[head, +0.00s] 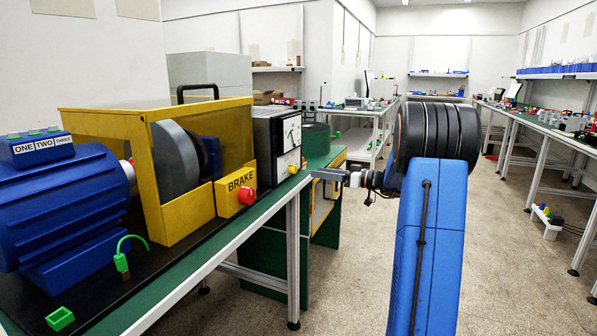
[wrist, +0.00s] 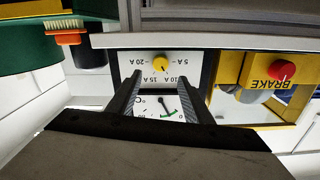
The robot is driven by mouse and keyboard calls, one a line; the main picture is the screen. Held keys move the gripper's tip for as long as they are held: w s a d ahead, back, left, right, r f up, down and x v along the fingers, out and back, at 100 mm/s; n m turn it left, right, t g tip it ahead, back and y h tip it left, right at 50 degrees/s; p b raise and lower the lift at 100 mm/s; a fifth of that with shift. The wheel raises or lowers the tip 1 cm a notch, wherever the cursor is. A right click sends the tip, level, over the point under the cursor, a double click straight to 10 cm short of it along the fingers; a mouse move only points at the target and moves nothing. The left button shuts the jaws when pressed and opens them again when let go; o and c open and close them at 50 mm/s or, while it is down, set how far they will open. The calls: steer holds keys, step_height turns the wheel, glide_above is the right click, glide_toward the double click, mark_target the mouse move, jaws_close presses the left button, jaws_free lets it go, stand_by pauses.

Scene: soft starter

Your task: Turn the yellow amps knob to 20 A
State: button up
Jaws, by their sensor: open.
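The yellow amps knob (wrist: 159,63) sits on a white panel (wrist: 195,72) and shows upside down in the wrist view. The labels 5 A, 10 A, 15 A and 20 A ring it. Its small dark mark seems to point towards 10 A, but it is tiny. The knob also shows in the head view (head: 292,170), on the front of the instrument box (head: 268,128). My gripper (wrist: 161,74) is open and empty, its fingers on either side of the knob in the picture. In the head view my gripper (head: 316,174) is just right of the panel, apparently apart from it.
A yellow BRAKE box with a red button (head: 247,195) stands beside the instrument box on the bench.

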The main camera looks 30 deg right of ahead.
mark_target(296, 169)
steer(key=x, duration=0.9)
steer(key=shift+w+a, duration=0.2)
steer(key=c, duration=1.1)
steer(key=shift+o, duration=0.2)
